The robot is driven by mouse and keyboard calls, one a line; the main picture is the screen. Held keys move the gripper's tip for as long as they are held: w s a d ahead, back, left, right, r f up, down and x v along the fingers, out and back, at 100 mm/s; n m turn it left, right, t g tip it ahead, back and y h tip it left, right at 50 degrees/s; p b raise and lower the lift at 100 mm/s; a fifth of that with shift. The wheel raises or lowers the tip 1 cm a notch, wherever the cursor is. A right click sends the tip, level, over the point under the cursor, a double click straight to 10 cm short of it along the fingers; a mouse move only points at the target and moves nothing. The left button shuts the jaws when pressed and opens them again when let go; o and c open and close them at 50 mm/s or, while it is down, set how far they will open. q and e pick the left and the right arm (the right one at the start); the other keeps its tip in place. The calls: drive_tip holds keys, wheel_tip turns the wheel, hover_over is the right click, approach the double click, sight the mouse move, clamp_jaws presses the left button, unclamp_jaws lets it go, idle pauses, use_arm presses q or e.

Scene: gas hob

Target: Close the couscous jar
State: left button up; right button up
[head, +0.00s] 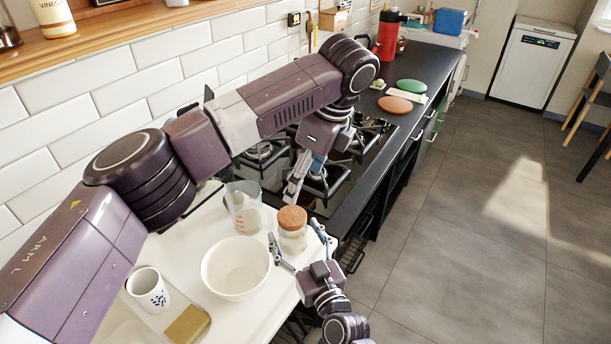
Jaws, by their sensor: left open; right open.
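The couscous jar (292,241) is a small clear glass jar with pale contents, standing upright near the right edge of the white counter. A round brown cork lid (292,216) sits on its mouth; I cannot tell how far it is pressed in. My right gripper (297,242) is open, with one finger on each side of the jar; whether they touch the glass is unclear. My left gripper (292,192) is open above and behind the jar, over the hob's front edge, apart from the lid and holding nothing.
A white bowl (236,269) and a clear measuring jug (243,208) stand left of the jar. A patterned cup (148,289) is farther left. The black gas hob (345,172) with raised grates lies behind. The floor to the right is clear.

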drive_tip(key=v, duration=1)
drive_tip(key=shift+s+d+r, duration=0.1)
